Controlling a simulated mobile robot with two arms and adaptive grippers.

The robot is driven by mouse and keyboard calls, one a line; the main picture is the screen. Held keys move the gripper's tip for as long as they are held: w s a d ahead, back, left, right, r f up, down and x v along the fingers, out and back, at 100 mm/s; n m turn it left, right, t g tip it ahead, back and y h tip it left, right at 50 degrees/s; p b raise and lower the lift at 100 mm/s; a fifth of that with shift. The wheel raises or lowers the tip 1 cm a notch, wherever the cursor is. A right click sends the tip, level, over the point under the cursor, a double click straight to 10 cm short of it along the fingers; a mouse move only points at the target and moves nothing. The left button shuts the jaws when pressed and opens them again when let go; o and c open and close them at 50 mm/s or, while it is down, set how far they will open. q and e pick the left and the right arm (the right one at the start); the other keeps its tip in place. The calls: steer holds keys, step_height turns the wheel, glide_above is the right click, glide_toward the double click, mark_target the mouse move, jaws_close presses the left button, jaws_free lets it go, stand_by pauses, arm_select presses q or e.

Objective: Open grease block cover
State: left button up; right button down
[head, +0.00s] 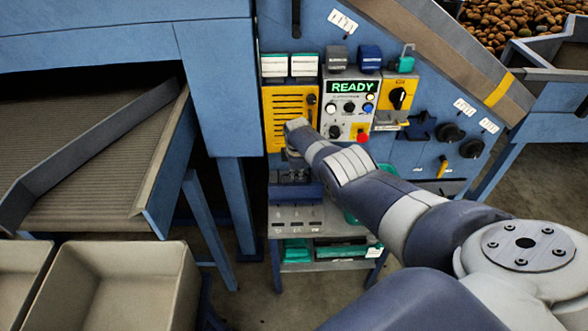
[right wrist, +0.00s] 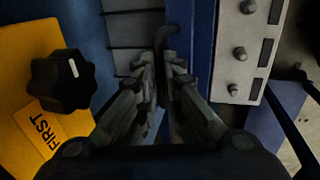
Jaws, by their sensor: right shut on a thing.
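My right gripper (right wrist: 162,85) is shut on a dark curved handle (right wrist: 170,38) in the right wrist view. The handle stands between a dark grey ribbed face (right wrist: 128,28) and a blue strip (right wrist: 203,50), which look like parts of the grease block and its cover. Which part is the cover I cannot tell for sure. In the head view my right gripper (head: 294,158) is below the yellow slotted panel, at the grey and blue block (head: 297,191); the wrist and fingers hide part of it. The fingertips' contact is dark. My left gripper is not in view.
A yellow panel with a black knob (right wrist: 62,80) is close to the fingers. A control box reading READY (head: 348,100) and a red button (head: 362,137) are near my forearm. Below is a shelf (head: 297,218). Beige bins (head: 120,248) stand at the lower left.

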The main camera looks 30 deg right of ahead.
steer(key=shift+w+d+r, duration=0.45)
steer(key=shift+w+r, duration=0.15)
steer(key=shift+r, duration=0.05)
steer(key=c, duration=1.7)
jaws_free()
steer(key=shift+d+f, duration=0.1)
steer(key=shift+w, duration=0.1)
steer(key=shift+r, duration=0.2)
step_height(320, 180, up, 7)
glide_above(297, 184)
steer(key=shift+f, duration=0.2)
